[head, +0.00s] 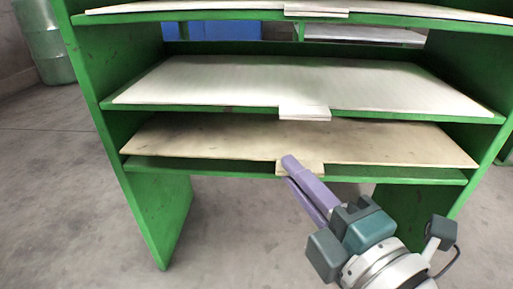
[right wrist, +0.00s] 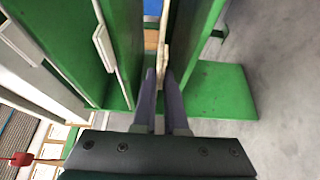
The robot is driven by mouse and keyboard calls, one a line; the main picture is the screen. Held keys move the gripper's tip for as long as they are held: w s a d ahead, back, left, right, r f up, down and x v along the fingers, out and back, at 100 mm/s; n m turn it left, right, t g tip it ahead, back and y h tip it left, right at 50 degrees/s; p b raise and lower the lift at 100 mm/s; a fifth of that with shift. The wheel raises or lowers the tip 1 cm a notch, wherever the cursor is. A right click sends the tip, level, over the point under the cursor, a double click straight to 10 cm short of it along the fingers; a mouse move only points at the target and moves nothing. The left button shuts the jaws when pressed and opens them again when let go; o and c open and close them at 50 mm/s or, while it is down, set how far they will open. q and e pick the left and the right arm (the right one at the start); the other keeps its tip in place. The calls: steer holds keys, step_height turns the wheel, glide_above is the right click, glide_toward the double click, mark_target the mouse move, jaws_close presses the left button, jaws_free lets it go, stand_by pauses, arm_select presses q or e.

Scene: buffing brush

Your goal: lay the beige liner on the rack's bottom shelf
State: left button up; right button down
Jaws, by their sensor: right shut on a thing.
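The beige liner (head: 220,140) is a thin flat sheet with a small front tab. In the head view it spans most of the width of the rack's bottom shelf (head: 220,170), inside the rack. A strip of green shows below its front edge; I cannot tell whether it rests fully on the shelf or sits slightly above it. My right gripper (head: 287,169) is shut on the liner's tab at the front middle. In the right wrist view the liner (right wrist: 163,52) shows edge-on between the purple fingers (right wrist: 161,76). My left gripper is not in view.
The green rack (head: 160,215) has side panels close to both ends of the liner. A white liner (head: 300,82) with a tab lies on the shelf above, and another (head: 220,7) higher up. A green drum (head: 47,40) stands at the back left. The floor in front is clear.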

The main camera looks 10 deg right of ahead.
steer(key=f+b, duration=0.3)
steer(key=shift+w+f, duration=0.2)
steer(key=shift+w, duration=0.05)
steer(key=shift+d+f+b, duration=0.1)
steer(key=shift+f+b, duration=0.3)
steer(key=c, duration=1)
jaws_free()
steer(key=shift+o, duration=0.2)
